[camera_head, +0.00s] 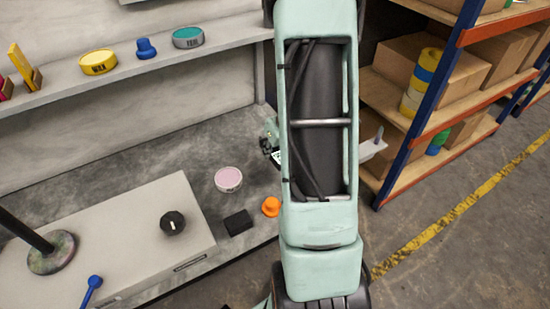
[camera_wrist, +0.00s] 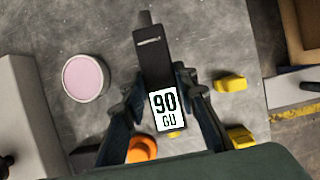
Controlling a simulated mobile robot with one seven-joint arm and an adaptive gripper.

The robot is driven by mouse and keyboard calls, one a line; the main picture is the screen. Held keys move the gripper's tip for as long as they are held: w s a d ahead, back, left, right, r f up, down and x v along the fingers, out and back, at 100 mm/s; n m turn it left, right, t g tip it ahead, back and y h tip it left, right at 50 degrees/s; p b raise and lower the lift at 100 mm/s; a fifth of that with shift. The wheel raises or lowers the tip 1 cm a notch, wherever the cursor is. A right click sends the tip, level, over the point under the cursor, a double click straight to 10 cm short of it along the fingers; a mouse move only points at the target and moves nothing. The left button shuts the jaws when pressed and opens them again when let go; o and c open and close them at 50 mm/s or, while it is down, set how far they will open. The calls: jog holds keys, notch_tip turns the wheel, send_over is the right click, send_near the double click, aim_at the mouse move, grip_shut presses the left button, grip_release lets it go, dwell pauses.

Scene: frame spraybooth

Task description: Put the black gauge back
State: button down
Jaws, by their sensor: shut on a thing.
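The black gauge (camera_wrist: 152,62) is a dark, narrow block with a white face reading "90 GU". In the wrist view it stands between the two fingers of my gripper (camera_wrist: 166,100), which is shut on it. Grey bench top shows around it. In the head view my arm covers most of the gripper and gauge; only a small part of the gauge's pale face (camera_head: 277,157) shows at the arm's left edge. Whether the gauge touches the bench is unclear.
On the bench are a pink-topped tin (camera_head: 228,179), a black block (camera_head: 237,222) and an orange knobbed piece (camera_head: 271,207). Two yellow pieces (camera_wrist: 230,82) lie right of the gauge. A pale box (camera_head: 110,235) with a black knob stands left. A shelf (camera_head: 140,72) runs behind; racking (camera_head: 425,120) stands right.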

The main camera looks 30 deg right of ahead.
aim_at(273, 171)
jog(key=shift+d, duration=0.15)
dwell(0.3)
notch_tip(273, 171, down, 7)
jog(key=b, duration=0.6)
jog(key=shift+f+b, duration=0.5)
dwell(0.4)
jog(key=c, duration=1.5)
grip_release()
jog(key=shift+o, duration=0.2)
jog(key=v, duration=1.2)
